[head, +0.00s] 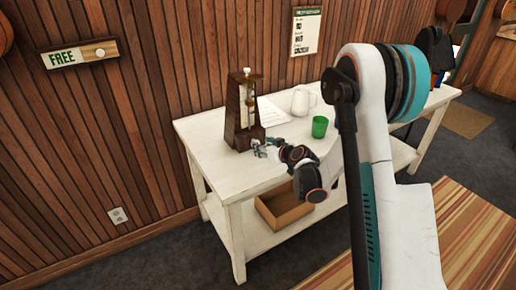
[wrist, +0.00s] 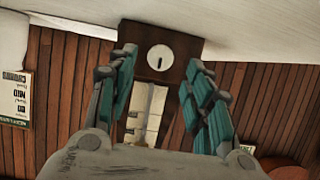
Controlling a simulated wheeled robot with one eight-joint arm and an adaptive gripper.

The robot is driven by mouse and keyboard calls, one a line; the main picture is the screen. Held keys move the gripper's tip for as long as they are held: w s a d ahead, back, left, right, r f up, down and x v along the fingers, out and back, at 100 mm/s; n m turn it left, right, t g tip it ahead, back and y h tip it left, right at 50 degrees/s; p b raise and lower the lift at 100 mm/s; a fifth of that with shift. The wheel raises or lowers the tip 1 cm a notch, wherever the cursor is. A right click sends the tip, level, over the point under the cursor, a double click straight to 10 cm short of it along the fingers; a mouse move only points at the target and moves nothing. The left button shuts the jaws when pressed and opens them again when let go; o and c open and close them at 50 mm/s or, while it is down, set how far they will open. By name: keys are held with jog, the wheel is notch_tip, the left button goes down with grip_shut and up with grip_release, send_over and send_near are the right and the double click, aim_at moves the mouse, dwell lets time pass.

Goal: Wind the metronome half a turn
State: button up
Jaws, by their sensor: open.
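The metronome (head: 233,118) is a tall, tapered dark-wood case with a pale front panel, upright near the table's left end. In the wrist view the metronome (wrist: 186,47) appears upside down. There, a round white disc with a dark upright bar, seemingly its winding key (wrist: 160,58), sits low on the case. My gripper (head: 262,146) is at the metronome's lower right in the head view. In the wrist view my gripper's (wrist: 162,62) teal-padded fingers are spread to either side of the disc, with nothing held. I cannot tell how far the fingertips are from the key.
The white table (head: 188,125) also holds a paper sheet (head: 272,112), a white jug (head: 301,100) and a green cup (head: 319,127) right of the metronome. A cardboard box (head: 284,212) sits on the lower shelf. A wood-panelled wall (head: 140,120) stands close behind.

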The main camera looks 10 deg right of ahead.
jog(key=shift+b+x, duration=0.55)
jog(key=shift+x, duration=1.7)
jog(key=c, duration=1)
